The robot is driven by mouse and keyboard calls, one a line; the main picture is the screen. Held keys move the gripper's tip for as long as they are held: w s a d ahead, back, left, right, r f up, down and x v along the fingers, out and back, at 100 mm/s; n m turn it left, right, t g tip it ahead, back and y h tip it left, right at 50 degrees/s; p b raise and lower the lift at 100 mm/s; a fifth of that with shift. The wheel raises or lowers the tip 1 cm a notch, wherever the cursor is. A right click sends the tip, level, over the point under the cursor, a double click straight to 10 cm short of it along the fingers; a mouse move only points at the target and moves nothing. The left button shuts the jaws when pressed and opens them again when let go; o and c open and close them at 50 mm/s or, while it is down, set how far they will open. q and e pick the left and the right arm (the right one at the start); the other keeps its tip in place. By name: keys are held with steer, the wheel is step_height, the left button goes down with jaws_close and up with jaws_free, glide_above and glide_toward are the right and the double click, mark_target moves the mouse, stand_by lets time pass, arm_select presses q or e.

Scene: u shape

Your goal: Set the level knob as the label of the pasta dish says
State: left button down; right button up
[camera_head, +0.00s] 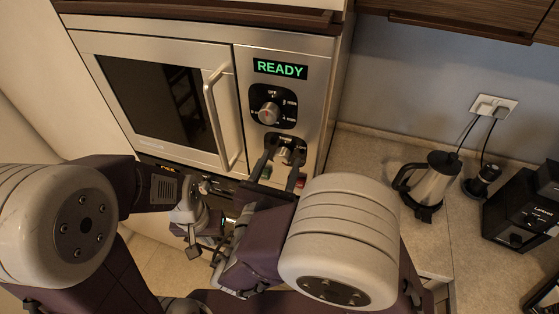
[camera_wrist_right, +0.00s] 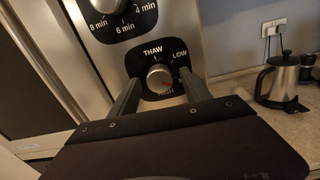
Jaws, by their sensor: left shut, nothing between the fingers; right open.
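The level knob (camera_wrist_right: 160,77) is a round silver knob on a black plate marked THAW, LOW and HIGH in the right wrist view. A small red mark shows on its lower right, towards HIGH. It is partly hidden in the head view (camera_head: 284,154). My right gripper (camera_head: 281,168) is open, with one finger on each side of the knob; I cannot tell whether they touch it. It also shows in the right wrist view (camera_wrist_right: 160,92). My left gripper (camera_head: 194,251) is shut and empty, low in front of the oven. No pasta dish or label is visible.
The microwave (camera_head: 139,32) has a closed door with a long handle (camera_head: 217,115), a READY display (camera_head: 280,69) and an upper timer knob (camera_head: 268,113). A kettle (camera_head: 431,181) and a black coffee machine (camera_head: 525,213) stand on the right counter. Cabinets hang above.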

jaws_close()
steer(key=shift+f+m+b, duration=0.2)
steer(key=shift+m+b, duration=0.5)
steer(key=shift+b, duration=0.2)
steer(key=m+b, duration=0.9)
steer(key=b, duration=0.2)
steer(key=shift+a, duration=0.1)
steer(key=shift+r+m+b, duration=0.2)
steer(key=shift+m+b, duration=0.7)
steer(key=shift+b, duration=0.3)
jaws_free()
steer(key=shift+s, duration=0.1)
